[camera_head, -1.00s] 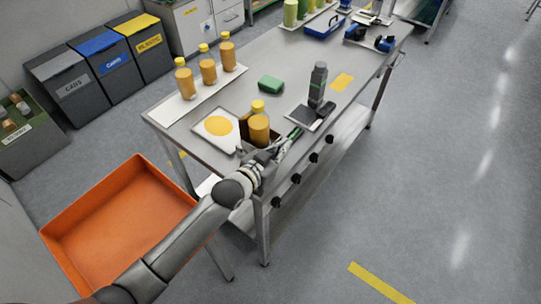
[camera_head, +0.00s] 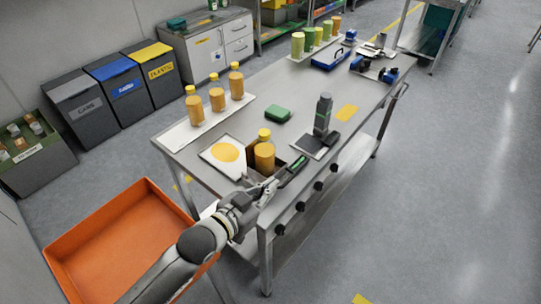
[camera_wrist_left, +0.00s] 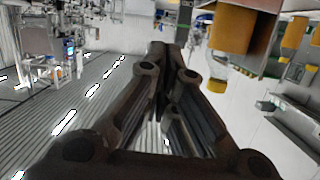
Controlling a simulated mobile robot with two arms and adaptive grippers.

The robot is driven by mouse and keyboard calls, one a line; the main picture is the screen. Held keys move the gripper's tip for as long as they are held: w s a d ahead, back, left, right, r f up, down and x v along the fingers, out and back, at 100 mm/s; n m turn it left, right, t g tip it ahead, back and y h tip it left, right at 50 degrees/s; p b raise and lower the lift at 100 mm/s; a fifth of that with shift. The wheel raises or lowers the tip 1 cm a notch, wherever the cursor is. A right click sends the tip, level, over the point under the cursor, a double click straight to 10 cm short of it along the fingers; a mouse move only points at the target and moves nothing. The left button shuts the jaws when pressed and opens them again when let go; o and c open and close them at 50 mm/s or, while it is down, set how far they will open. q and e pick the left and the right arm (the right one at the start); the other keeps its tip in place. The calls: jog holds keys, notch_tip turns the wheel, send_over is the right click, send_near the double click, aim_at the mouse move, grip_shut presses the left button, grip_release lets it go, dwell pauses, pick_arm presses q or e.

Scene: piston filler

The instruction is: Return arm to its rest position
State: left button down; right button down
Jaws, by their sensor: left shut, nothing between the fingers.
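My left arm reaches in from the bottom left. My right gripper does not show.
An orange bin (camera_head: 125,245) stands close beside my left arm. Several orange bottles (camera_head: 217,99) stand on a white strip. The floor at right is clear.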

pick_arm(q)
jog(key=s+a+f+n+g+y, duration=0.4)
jog(key=s+a, duration=0.4)
jog(key=s, duration=0.4)
jog(key=s+a+f+n+g+y, duration=0.2)
jog(key=s+a+f+g+y, duration=0.3)
jog(key=s+a, duration=0.55)
jog(key=s+d+f+g+b, duration=0.1)
jog(key=s+f, duration=0.1)
jog(key=f, duration=1.3)
jog(key=s+d+f+b, duration=0.1)
jog(key=s+f, duration=0.1)
jog(key=f, duration=1.3)
jog(key=s+a+f+g+b, duration=0.1)
jog(key=s+a+f+b, duration=0.1)
jog(key=s+f, duration=1.4)
jog(key=shift+a+f+m, duration=0.3)
jog(key=shift+a+f, duration=0.05)
jog(key=shift+a, duration=0.25)
